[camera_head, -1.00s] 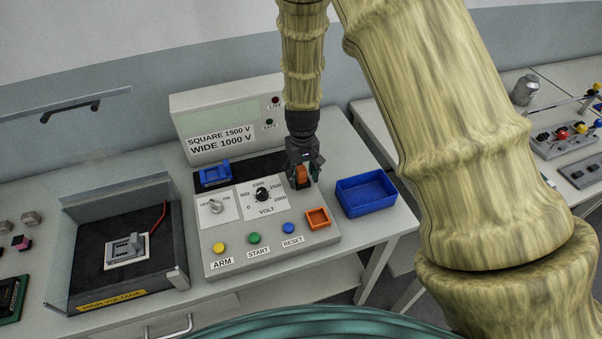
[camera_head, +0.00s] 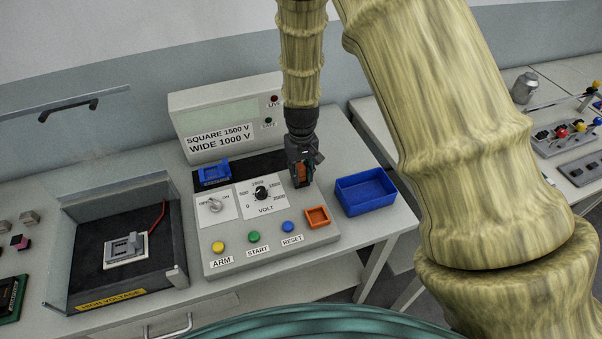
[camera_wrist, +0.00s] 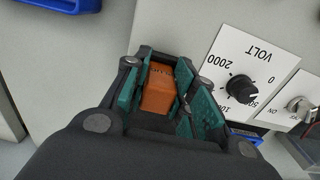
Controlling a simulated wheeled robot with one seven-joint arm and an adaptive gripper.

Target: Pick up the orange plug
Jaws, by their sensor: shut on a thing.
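The orange plug (camera_wrist: 158,90) is between the green-padded fingers of my gripper (camera_wrist: 165,95) in the wrist view. My gripper is shut on it. In the head view my gripper (camera_head: 301,175) points down over the right part of the grey test panel, beside the VOLT dial. The orange plug (camera_head: 299,174) shows there as a small patch between the dark fingers. I cannot tell whether its lower end touches the panel.
An orange square socket (camera_head: 317,217) sits at the panel's front right. A blue bin (camera_head: 365,192) stands to the right. A blue connector (camera_head: 214,173) lies at the back left of the panel. A black-lined high-voltage box (camera_head: 120,285) is farther left.

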